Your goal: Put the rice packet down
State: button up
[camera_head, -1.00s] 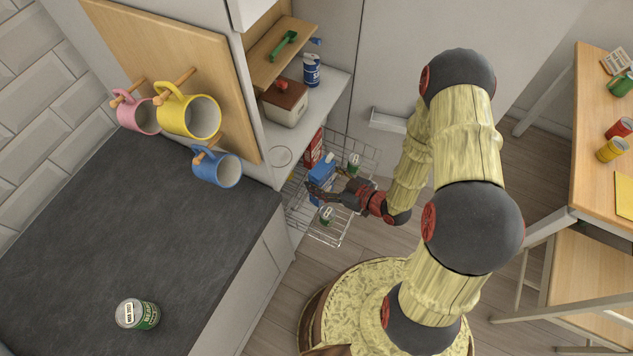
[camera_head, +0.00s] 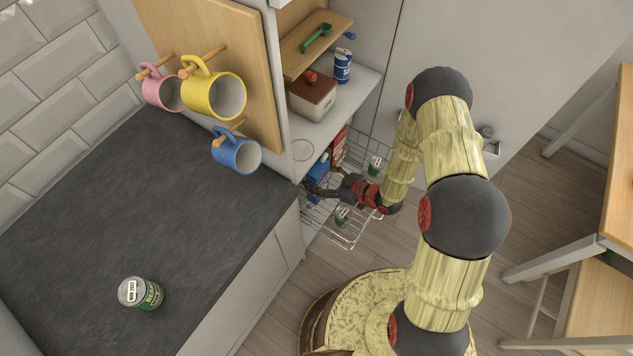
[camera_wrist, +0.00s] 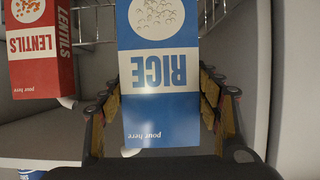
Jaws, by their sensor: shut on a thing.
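The rice packet (camera_wrist: 158,65) is a blue and white carton with "RICE" on its face. My gripper (camera_wrist: 160,100) has a finger along each side of it. In the head view, my gripper (camera_head: 316,189) is at the wire pull-out basket (camera_head: 350,243) beside the counter. There the blue packet (camera_head: 319,167) shows only in part, by the cabinet's edge. I cannot tell whether its base touches the basket.
A red lentils packet (camera_wrist: 40,45) stands close to the rice. Two green cans (camera_head: 375,166) (camera_head: 343,216) are in the basket. A shelf with a lidded box (camera_head: 312,98) is above. The counter (camera_head: 130,210) holds one can (camera_head: 141,293) and is mostly clear.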

jog(key=shift+w+a+f+b, duration=0.1)
jog(key=shift+w+f+b, duration=0.2)
jog(key=shift+f, duration=0.55)
jog(key=shift+w+a+f+b, duration=0.15)
jog(key=shift+w+f, duration=0.1)
jog(key=shift+f, duration=0.6)
jog(key=shift+w+a+f+b, duration=0.1)
jog(key=shift+w+f+b, duration=0.2)
jog(key=shift+f, duration=0.55)
jog(key=shift+f, duration=0.15)
jog(key=o, duration=1.4)
jog(key=shift+c, duration=0.2)
jog(key=shift+o, duration=0.7)
